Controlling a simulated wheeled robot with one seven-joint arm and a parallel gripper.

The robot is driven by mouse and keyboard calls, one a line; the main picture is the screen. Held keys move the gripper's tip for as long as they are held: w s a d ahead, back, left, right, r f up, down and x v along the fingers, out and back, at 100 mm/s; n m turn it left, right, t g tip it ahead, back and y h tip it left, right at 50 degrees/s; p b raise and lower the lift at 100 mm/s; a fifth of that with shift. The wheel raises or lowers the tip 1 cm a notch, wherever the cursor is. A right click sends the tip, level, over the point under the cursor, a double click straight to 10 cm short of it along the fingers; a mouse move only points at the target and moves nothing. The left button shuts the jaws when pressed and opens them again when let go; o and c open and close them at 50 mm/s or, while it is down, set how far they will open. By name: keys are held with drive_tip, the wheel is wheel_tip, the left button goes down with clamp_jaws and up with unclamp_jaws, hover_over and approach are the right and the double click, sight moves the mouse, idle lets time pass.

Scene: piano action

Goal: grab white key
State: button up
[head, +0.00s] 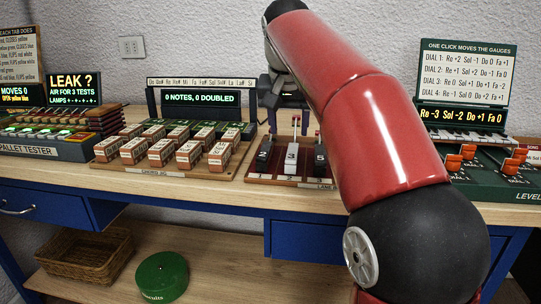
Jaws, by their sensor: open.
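A white key (291,157) marked 3 stands in the middle of a small brown-based key stand (255,180) on the bench. A black key (264,157) is to its left and another black key (320,159) marked 5 is to its right. My gripper (286,118) is above and behind the white key, pointing down. It is open with nothing seen between its fingers. Its fingertips are small and dark here, so I cannot tell their exact gap to the key. My red arm hides the stand's right end.
A board of small wooden blocks (188,155) stands close on the left. A display reading "0 NOTES, 0 DOUBLED" (202,98) is behind it. A green dial panel (490,180) with orange knobs is at right. A basket (85,256) and green tin (161,276) sit below.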

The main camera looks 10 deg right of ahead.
sight(293, 150)
drive_tip(key=x, duration=0.2)
drive_tip(key=b+x, duration=0.1)
drive_tip(key=x, duration=0.4)
drive_tip(key=shift+s+d+f+b, duration=0.1)
drive_tip(key=shift+d+f+b, duration=0.25)
drive_tip(key=shift+d+f, duration=0.1)
drive_tip(key=shift+r, duration=0.1)
clamp_jaws()
